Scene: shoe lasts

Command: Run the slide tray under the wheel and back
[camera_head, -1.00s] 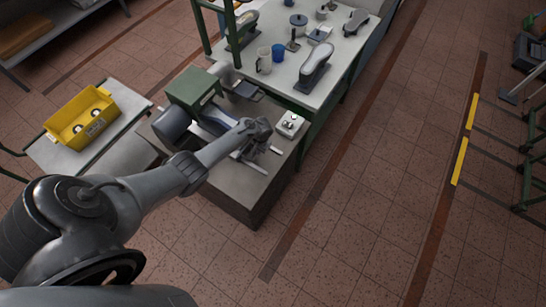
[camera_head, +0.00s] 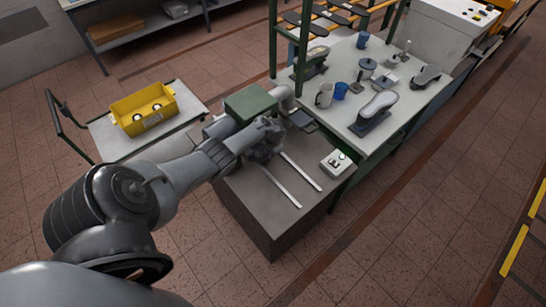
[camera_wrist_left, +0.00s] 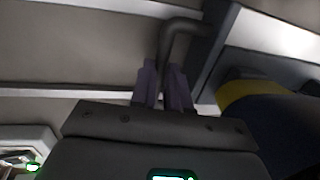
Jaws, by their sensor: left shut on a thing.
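My left gripper (camera_head: 268,150) is over the machine's bench, at the back end of two pale slide rails (camera_head: 278,184). In the left wrist view, its purple-grey fingers (camera_wrist_left: 165,84) are shut on a dark bent bar, the tray handle (camera_wrist_left: 185,27). The tray itself is mostly hidden by my gripper and arm in the head view. A dark rounded shape with a yellow band (camera_wrist_left: 252,96) stands right of the fingers in the left wrist view. I cannot tell if it is the wheel. My right gripper is not in view.
A green machine housing (camera_head: 251,103) stands behind my gripper. A control box (camera_head: 336,163) with a green light sits right of the rails. A table (camera_head: 398,118) with a shoe last (camera_head: 378,108) and mugs is behind. A yellow crate (camera_head: 143,108) is on a left cart.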

